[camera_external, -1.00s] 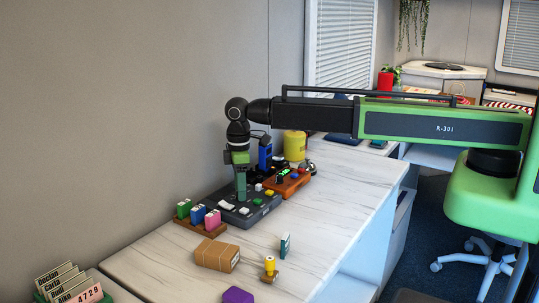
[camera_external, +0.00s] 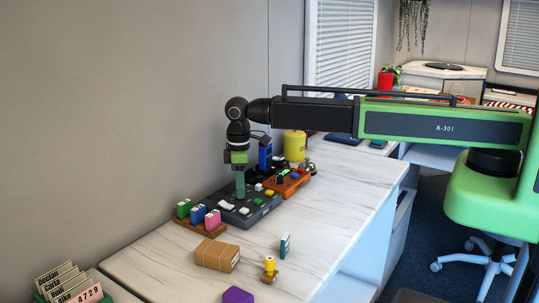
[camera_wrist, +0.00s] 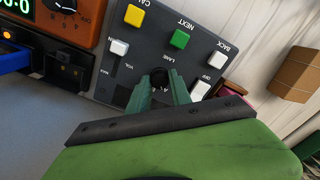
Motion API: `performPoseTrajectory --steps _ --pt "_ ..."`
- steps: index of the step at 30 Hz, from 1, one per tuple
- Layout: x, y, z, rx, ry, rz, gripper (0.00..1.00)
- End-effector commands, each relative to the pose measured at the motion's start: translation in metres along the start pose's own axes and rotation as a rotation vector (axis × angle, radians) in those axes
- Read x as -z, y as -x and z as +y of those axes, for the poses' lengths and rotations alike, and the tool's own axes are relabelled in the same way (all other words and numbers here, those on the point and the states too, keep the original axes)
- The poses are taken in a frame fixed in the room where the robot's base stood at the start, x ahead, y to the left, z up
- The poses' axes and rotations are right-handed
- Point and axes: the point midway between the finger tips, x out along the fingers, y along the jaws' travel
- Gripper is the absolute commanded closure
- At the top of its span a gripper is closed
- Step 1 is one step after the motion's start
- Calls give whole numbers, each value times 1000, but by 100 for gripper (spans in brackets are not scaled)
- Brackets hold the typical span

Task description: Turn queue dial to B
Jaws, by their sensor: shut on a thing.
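The dark grey control panel (camera_external: 262,209) lies on the white counter and carries coloured buttons. My gripper (camera_external: 240,195) points straight down onto it from above. In the wrist view, my gripper's green fingers (camera_wrist: 164,84) are shut on a small round black dial (camera_wrist: 159,76). LANE is printed beside the dial, and the panel's lettering appears upside down. An A shows close to the dial between the fingers. The fingers hide the dial's sides and some of the marks, so I cannot tell which letter it points to.
An orange device (camera_external: 290,183) adjoins the panel. A rack of coloured blocks (camera_external: 197,220) and a cardboard box (camera_external: 216,255) stand nearer. The counter's right side is clear.

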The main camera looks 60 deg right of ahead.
Motion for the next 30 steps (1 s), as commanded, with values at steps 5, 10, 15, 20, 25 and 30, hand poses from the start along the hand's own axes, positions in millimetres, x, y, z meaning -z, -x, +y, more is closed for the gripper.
performPoseTrajectory --steps 5,10,15,20,25,30 --pt "0 0 0 -1 -133 0 100" --pt "0 0 0 -1 -281 0 100" --pt "0 0 0 0 -417 0 100" --pt "0 0 0 0 -524 0 100" --pt "0 0 0 0 -604 0 100" --pt "0 0 0 0 -651 0 100"
